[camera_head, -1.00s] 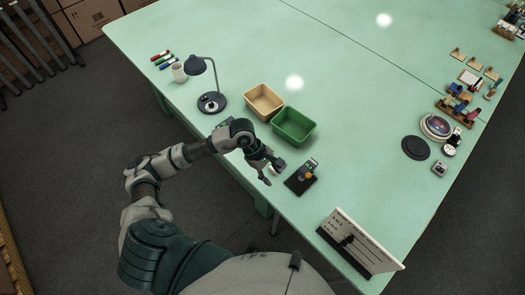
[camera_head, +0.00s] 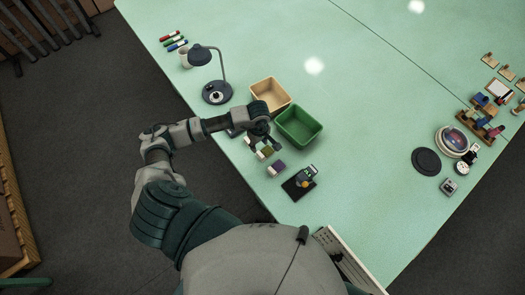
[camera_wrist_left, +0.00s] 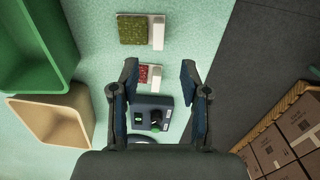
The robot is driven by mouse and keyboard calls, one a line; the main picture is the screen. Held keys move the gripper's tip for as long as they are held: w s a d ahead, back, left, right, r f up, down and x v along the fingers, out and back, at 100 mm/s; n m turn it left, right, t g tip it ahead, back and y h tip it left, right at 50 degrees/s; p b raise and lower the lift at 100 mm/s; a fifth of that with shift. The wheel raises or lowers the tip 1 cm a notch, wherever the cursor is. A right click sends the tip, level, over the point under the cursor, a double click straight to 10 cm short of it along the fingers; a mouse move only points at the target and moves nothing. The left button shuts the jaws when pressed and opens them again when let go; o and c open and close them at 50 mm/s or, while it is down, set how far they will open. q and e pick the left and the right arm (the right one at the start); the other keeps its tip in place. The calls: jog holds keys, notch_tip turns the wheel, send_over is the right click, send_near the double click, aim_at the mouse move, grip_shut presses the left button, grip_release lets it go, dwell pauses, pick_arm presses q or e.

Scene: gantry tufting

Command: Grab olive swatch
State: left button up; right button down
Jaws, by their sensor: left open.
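The olive swatch (camera_wrist_left: 132,30) lies flat on the green table at the top of the left wrist view, with a pale strip along its right side. It also shows in the head view (camera_head: 266,152), just below my fingers. A red swatch (camera_wrist_left: 143,75) with a pale strip lies nearer, partly behind my left finger. My left gripper (camera_wrist_left: 159,67) is open and empty above the table; in the head view it (camera_head: 264,146) hangs beside the green bin. A purple swatch (camera_head: 277,168) lies just beyond the olive one. My right gripper is not in view.
A green bin (camera_head: 318,128) and a tan bin (camera_head: 256,88) stand close beside the gripper. A desk lamp (camera_head: 201,54) is at the upper left. A black pad (camera_head: 291,187) with small items lies near the table edge. The table centre is clear.

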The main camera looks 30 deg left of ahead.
aim_at(261, 154)
pick_arm(q)
jog(key=f, duration=0.2)
jog(key=d+f+p, duration=0.1)
jog(key=f, duration=0.2)
jog(key=shift+d, duration=0.2)
jog(key=f, duration=0.2)
jog(key=shift+a+f+p, duration=0.3)
jog(key=shift+a+p, duration=0.1)
jog(key=shift+w+a+f, duration=0.1)
jog(key=shift+a+f, duration=0.2)
jog(key=shift+f, duration=0.35)
jog(key=shift+d+r, duration=0.1)
jog(key=shift+d, duration=0.25)
jog(key=c, duration=0.8)
jog(key=shift+d, duration=0.15)
grip_shut()
jog(key=shift+r, duration=0.1)
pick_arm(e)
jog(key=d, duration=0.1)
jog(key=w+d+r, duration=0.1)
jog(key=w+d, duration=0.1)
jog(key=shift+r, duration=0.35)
